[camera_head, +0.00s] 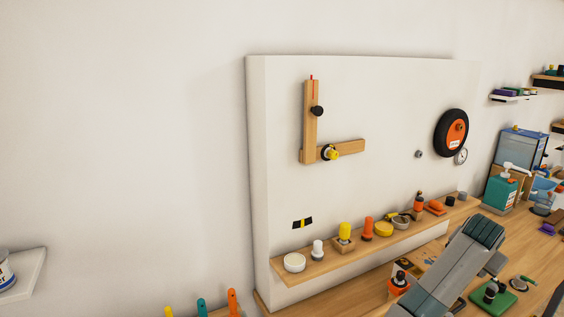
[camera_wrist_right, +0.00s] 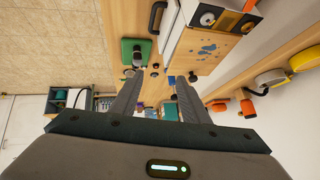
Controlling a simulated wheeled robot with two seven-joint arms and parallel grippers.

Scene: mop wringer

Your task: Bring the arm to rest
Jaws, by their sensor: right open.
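My right arm (camera_head: 455,270) rises from the lower edge in the head view, over the right part of the wooden bench. In the right wrist view my right gripper (camera_wrist_right: 158,76) is open, its two grey fingers apart. I see nothing held between them; the bench top and small items show beyond the fingertips. A green plate (camera_wrist_right: 136,52) with a grey and black fitting lies beyond the left fingertip. I cannot tell whether they touch. My left gripper shows in neither view.
A white panel (camera_head: 380,90) stands behind the bench, with a wooden L-shaped piece (camera_head: 311,130) and an orange-black wheel (camera_head: 451,133). A wooden ledge (camera_head: 320,262) holds several small items. Bottles and a blue container (camera_head: 518,148) stand at right.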

